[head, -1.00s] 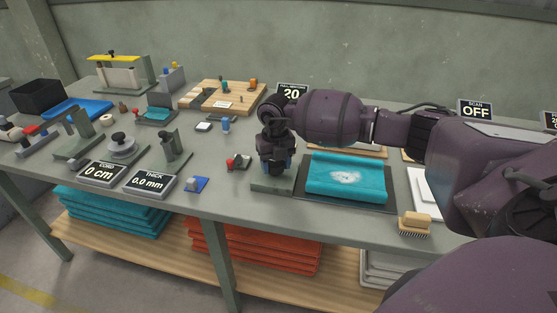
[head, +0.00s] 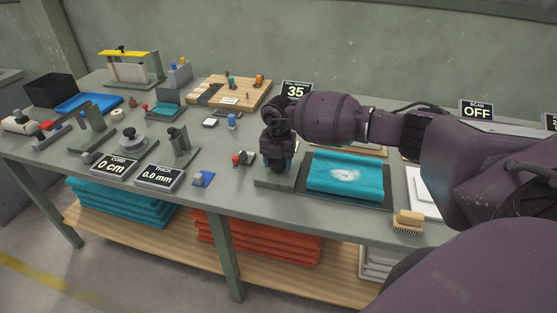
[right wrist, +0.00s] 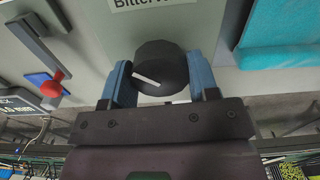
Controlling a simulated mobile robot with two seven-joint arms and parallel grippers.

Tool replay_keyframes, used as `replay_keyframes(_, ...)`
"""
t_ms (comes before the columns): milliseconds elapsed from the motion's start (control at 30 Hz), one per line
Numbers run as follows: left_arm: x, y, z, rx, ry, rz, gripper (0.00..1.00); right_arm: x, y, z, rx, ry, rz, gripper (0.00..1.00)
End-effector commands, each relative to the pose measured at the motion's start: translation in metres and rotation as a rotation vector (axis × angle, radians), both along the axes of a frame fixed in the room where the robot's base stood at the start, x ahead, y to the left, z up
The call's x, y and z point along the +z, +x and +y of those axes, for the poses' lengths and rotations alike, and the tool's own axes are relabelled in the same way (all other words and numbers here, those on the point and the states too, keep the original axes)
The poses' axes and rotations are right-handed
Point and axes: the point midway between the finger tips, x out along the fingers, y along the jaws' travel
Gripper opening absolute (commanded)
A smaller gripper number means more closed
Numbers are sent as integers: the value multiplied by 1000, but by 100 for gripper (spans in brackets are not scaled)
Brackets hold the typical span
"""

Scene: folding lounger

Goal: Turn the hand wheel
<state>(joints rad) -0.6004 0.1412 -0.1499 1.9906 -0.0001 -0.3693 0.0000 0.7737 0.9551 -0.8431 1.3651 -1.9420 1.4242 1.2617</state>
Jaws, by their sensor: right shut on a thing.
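The hand wheel (right wrist: 160,68) is a dark round knob with a white pointer mark, seen in the right wrist view. It sits on a grey-green stand (head: 275,181) on the bench, with a label partly readable above it. My right gripper (head: 279,164) is shut on the wheel. Its two blue fingers press on either side of it in the right wrist view (right wrist: 160,80). In the head view the gripper hides the wheel. A display (head: 295,91) behind the gripper reads 35. My left gripper is not in view.
A teal cloth (head: 345,175) on a dark mat lies just right of the stand. A brush (head: 408,221) lies near the front edge. A small device with a red knob (head: 241,158) stands close left. Bare bench (head: 225,185) lies front left of the stand.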

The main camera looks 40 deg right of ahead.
Motion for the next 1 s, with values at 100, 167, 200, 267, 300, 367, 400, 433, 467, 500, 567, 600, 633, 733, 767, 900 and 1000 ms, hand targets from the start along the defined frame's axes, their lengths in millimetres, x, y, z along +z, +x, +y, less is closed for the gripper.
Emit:
replay_keyframes(100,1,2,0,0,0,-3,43,0,0,0,-1,-1,1,31)
replay_keyframes(167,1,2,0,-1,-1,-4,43,0,0,0,-1,-1,1,31)
replay_keyframes(200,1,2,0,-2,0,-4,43,0,0,0,0,-1,1,31)
replay_keyframes(267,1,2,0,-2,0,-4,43,0,0,0,0,-1,1,31)
replay_keyframes(300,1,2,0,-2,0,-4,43,0,0,0,0,-1,1,31)
replay_keyframes(367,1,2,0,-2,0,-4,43,0,0,0,0,-1,1,64)
replay_keyframes(400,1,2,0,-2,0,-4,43,0,0,0,0,-1,1,70)
replay_keyframes(433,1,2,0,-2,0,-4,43,0,0,0,0,-1,1,74)
replay_keyframes(467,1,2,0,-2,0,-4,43,0,0,0,0,-1,1,79)
replay_keyframes(500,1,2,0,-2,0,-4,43,0,0,0,0,-1,1,80)
replay_keyframes(567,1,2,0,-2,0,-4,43,0,0,0,1,0,0,80)
replay_keyframes(600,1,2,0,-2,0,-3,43,0,0,0,1,0,0,80)
replay_keyframes(633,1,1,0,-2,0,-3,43,0,0,0,1,0,0,80)
replay_keyframes(733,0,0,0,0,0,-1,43,0,0,0,1,0,0,80)
replay_keyframes(767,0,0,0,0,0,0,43,1,0,0,1,0,0,80)
replay_keyframes(900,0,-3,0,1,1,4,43,12,1,0,1,0,-3,80)
replay_keyframes(1000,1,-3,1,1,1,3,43,28,1,-1,2,-1,-4,80)
